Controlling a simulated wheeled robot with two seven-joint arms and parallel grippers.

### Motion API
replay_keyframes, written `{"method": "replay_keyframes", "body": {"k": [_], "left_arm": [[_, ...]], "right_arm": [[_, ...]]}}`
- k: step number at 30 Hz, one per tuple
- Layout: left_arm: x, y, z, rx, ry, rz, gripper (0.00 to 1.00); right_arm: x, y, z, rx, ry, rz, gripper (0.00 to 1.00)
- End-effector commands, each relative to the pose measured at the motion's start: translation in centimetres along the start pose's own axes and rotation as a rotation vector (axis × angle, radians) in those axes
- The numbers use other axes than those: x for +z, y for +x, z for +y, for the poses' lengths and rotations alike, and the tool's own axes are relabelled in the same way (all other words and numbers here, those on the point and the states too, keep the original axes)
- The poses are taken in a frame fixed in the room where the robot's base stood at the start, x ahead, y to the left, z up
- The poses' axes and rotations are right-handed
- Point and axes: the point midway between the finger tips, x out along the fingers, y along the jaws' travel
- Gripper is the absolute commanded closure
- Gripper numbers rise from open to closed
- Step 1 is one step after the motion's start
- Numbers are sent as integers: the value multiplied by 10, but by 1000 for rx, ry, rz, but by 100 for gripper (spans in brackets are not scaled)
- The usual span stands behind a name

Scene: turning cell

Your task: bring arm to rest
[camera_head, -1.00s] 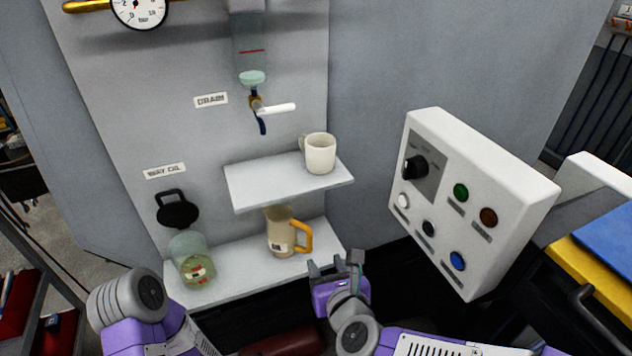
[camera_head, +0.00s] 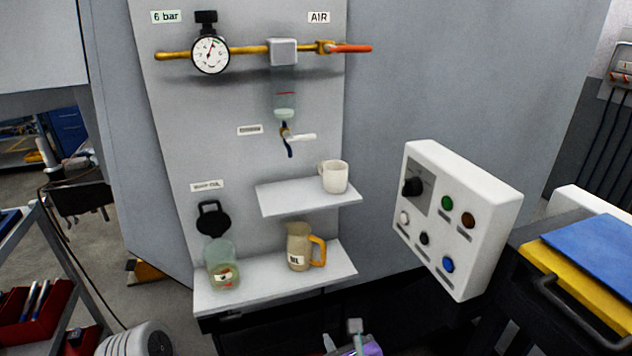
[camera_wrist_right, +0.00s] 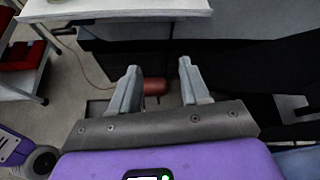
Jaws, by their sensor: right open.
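My right gripper (camera_head: 342,336) is at the bottom edge of the head view, below the lower shelf and mostly cut off. In the right wrist view my right gripper (camera_wrist_right: 158,72) has its two grey fingers well apart, with nothing between them. A dark red rounded object (camera_wrist_right: 154,87) shows beyond the fingers, lower down near the floor.
A lower shelf (camera_head: 322,271) holds a glass jar (camera_head: 223,268) and a beige jug (camera_head: 298,246) with an orange handle. An upper shelf (camera_head: 290,199) holds a white mug (camera_head: 335,176). A button panel (camera_head: 481,258) stands right. A black cart (camera_head: 519,262) is at far right.

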Motion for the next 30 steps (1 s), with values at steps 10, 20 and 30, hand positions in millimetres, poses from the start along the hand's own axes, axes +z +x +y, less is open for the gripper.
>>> {"method": "replay_keyframes", "body": {"k": [10, 20, 30], "left_arm": [[1, 0, 0, 0, 0, -2, 57], [1, 0, 0, 0, 0, -2, 57], [1, 0, 0, 0, 0, -2, 57]], "right_arm": [[-92, 54, 7, 158, -606, 185, 54], [-262, 77, 35, 686, -1468, 209, 54], [-393, 32, 84, 1213, -2003, -231, 54]]}}
